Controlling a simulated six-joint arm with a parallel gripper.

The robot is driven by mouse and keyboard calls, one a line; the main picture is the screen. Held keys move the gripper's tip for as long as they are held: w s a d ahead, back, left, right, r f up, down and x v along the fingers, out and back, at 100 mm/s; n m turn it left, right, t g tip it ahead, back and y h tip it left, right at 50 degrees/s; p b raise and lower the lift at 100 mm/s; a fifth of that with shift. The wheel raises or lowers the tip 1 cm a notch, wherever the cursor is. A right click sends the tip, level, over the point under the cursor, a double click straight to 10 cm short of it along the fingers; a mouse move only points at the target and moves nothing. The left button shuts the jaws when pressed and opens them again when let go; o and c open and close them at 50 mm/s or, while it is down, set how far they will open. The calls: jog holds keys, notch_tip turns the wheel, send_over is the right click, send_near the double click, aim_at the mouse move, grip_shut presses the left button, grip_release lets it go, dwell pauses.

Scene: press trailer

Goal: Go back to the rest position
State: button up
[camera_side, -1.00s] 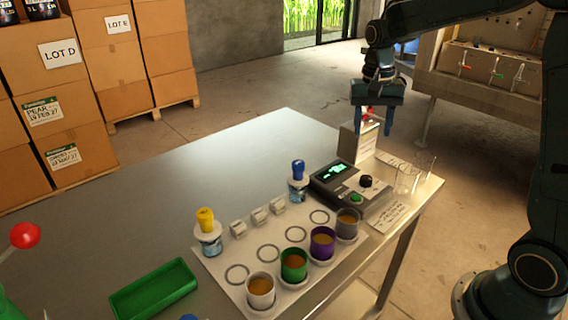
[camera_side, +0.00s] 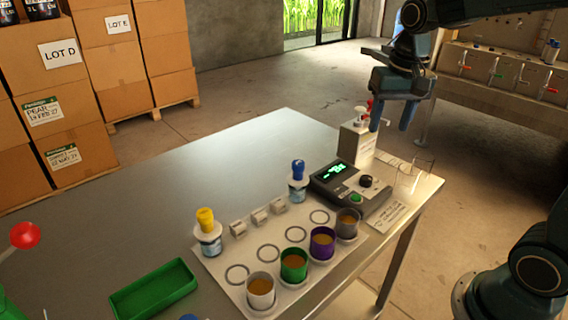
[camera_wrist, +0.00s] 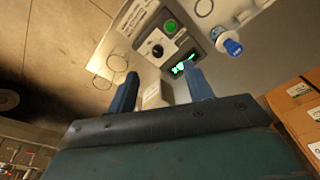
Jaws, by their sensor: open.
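My gripper (camera_side: 392,115) is open and empty. In the side view it hangs in the air above the far right corner of the metal table (camera_side: 215,160), just right of a white box-shaped device (camera_side: 357,143) with a small top fitting. In the wrist view the two blue fingers (camera_wrist: 160,92) stand apart, with the pale box (camera_wrist: 153,97) seen between them, beyond the tips. I cannot tell from that view how far below the fingers it is.
A meter (camera_side: 349,187) with a green display stands near the box, beside clear glasses (camera_side: 408,178). A white mat holds several cups, such as a purple cup (camera_side: 322,243), and dropper bottles (camera_side: 208,238). A green tray (camera_side: 153,290) lies at front left. The table's back left is clear.

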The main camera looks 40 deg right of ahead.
jog(key=s+a+n+t, duration=0.2)
jog(key=s+a+n, duration=0.1)
jog(key=s, duration=0.4)
jog(key=s+a+n+t, duration=0.2)
jog(key=s+a+n, duration=0.1)
jog(key=s, duration=0.5)
jog(key=shift+a+r+n+y, duration=0.3)
jog(key=shift+n, duration=0.1)
